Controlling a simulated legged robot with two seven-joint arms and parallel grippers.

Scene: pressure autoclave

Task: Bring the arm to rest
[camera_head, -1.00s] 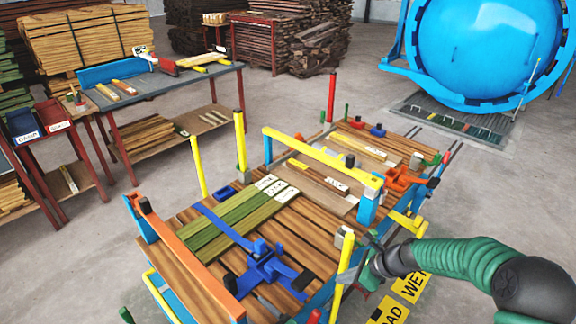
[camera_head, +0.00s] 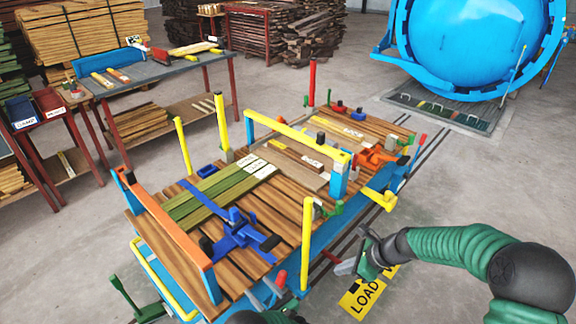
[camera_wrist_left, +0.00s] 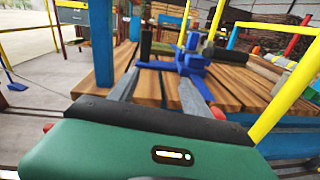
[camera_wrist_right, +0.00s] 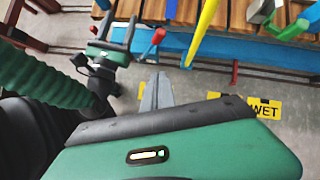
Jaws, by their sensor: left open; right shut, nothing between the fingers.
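My right arm, in green sleeving, comes in from the right in the head view. Its gripper (camera_head: 347,267) is shut and empty, over the floor beside the cart's near right side. In the right wrist view its fingers (camera_wrist_right: 156,92) lie together over bare floor. My left gripper (camera_head: 264,293) shows at the bottom edge of the head view, beside the cart's near end, with most of its arm out of frame. In the left wrist view its fingers (camera_wrist_left: 160,94) are apart with nothing held, pointing towards the cart's plank deck.
The wooden-decked cart (camera_head: 283,222) carries green boards (camera_head: 210,195), a blue clamp (camera_head: 237,232) and upright posts close to both grippers. A yellow floor sign (camera_head: 365,298) lies under my right gripper. The blue autoclave (camera_head: 475,45) stands at back right.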

